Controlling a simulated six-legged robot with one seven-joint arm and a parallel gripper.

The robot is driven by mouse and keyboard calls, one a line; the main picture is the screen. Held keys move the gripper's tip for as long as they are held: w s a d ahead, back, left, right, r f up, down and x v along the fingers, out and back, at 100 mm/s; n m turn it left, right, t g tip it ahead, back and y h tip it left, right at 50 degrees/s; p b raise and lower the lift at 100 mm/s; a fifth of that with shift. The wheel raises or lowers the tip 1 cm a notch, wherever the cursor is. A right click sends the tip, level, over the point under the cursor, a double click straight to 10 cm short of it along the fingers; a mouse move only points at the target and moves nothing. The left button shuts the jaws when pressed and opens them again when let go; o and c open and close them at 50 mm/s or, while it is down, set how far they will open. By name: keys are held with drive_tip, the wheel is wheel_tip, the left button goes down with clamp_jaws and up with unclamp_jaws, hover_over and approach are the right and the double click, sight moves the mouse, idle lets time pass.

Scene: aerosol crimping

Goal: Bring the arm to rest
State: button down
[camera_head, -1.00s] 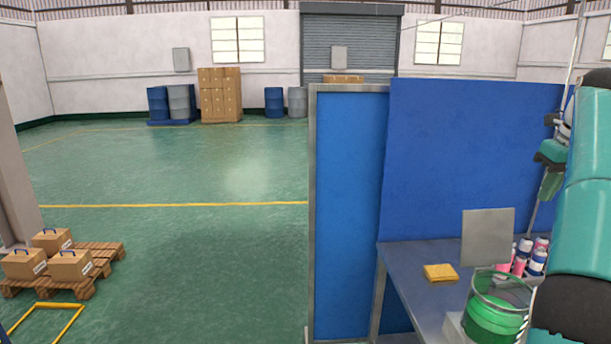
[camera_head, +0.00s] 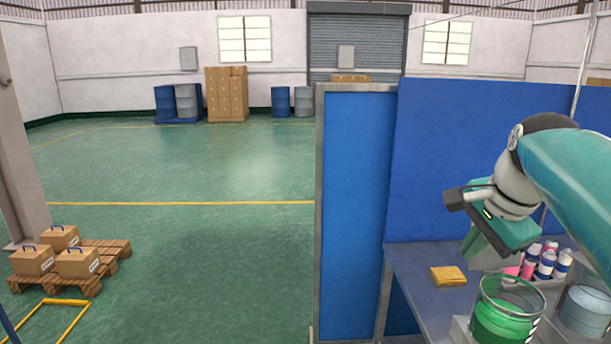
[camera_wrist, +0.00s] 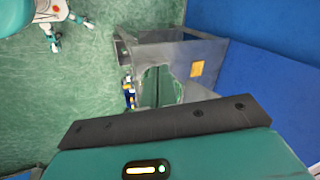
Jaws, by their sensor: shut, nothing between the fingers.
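My gripper (camera_head: 484,248) hangs from my teal arm at the right of the head view. It is shut and empty, pointing down and to the left above the workbench. The wrist view looks down past a dark bar and teal housing of my own toward the bench and green floor.
The grey workbench (camera_head: 417,274) holds a yellow cloth (camera_head: 448,276), a glass vessel with green contents (camera_head: 502,322), a clear container (camera_head: 586,312) and several pink-and-white cans (camera_head: 546,264). Blue panels (camera_head: 355,210) flank it. Boxes on a pallet (camera_head: 95,283) stand left; the middle floor is clear.

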drive_tip(key=s+a+f+n+t, duration=0.1)
drive_tip(key=s+a+f+n, duration=1)
drive_tip(key=s+f+n, duration=0.3)
wheel_tip(320, 180, down, 2)
drive_tip(key=shift+a+f+n+h, duration=0.1)
drive_tip(key=shift+a+n+h, duration=0.2)
drive_tip(key=shift+a, duration=0.1)
drive_tip(key=shift+d, duration=0.25)
